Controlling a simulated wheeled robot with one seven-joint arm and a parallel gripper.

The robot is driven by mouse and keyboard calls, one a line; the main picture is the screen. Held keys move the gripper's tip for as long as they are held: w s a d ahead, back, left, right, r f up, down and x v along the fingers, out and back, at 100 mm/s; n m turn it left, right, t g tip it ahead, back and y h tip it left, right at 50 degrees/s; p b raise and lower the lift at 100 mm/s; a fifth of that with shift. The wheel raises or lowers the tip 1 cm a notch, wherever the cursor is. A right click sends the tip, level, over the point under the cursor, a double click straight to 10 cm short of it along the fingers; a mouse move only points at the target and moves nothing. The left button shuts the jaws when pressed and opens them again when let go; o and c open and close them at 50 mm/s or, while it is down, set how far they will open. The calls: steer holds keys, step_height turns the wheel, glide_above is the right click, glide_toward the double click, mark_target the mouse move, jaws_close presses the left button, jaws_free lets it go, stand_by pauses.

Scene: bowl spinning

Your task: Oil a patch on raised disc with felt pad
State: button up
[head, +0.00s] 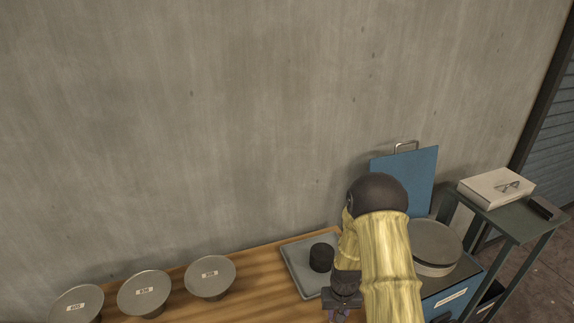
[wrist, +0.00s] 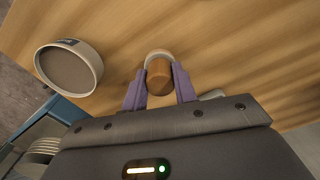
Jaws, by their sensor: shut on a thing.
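My gripper (wrist: 159,88) has purple fingers closed on the sides of a brown cylindrical handle (wrist: 158,78) with a pale round end (wrist: 158,54), which looks like the felt pad. A round grey-topped disc with a pale rim (wrist: 69,69) is left of my gripper in the wrist view. I cannot tell whether the pad touches anything.
Three labelled grey round pieces (head: 75,301) (head: 143,289) (head: 210,273) line the wooden bench (head: 250,290) at left. A grey tray (head: 295,262) holds a black cylinder (head: 321,257). A blue clipboard-like panel (head: 425,170) stands behind; a white box (head: 496,187) sits on the side table.

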steer(key=r, duration=0.4)
steer(key=shift+w+r, duration=0.2)
steer(key=shift+r, duration=0.2)
steer(key=shift+s+r, duration=0.1)
steer(key=shift+r, duration=0.3)
